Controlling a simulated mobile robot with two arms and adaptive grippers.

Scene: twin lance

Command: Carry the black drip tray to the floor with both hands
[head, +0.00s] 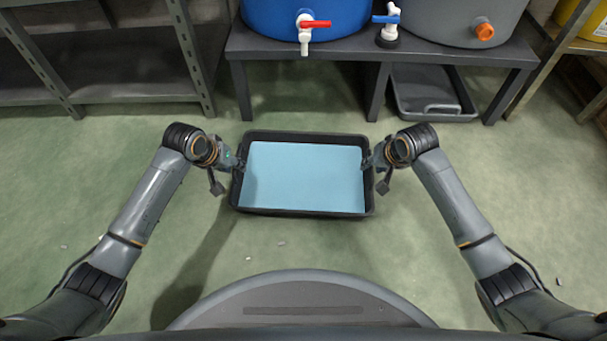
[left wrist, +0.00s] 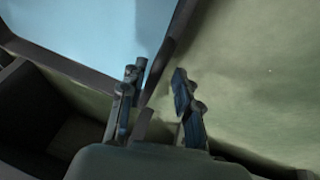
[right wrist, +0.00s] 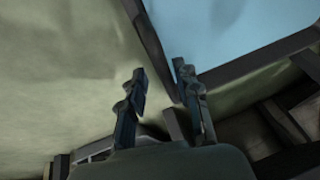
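The black drip tray (head: 300,212) is in the middle of the head view, level as far as I can tell, with a flat light-blue surface (head: 305,178) filling its inside. It appears to rest on the green floor. My left gripper (head: 240,164) is at its left wall and my right gripper (head: 369,162) at its right wall. In the left wrist view, the left fingers (left wrist: 158,80) stand apart on either side of the tray's wall. In the right wrist view, the right fingers (right wrist: 160,76) also stand apart, straddling the wall. Any contact with the wall is unclear.
A dark bench (head: 320,47) behind the tray carries a blue barrel (head: 260,18) with a red-handled tap and a grey barrel (head: 460,20). Another dark tray (head: 432,92) sits under the bench. A metal shelf (head: 100,70) stands back left. Floor (head: 530,200) beside the tray is clear.

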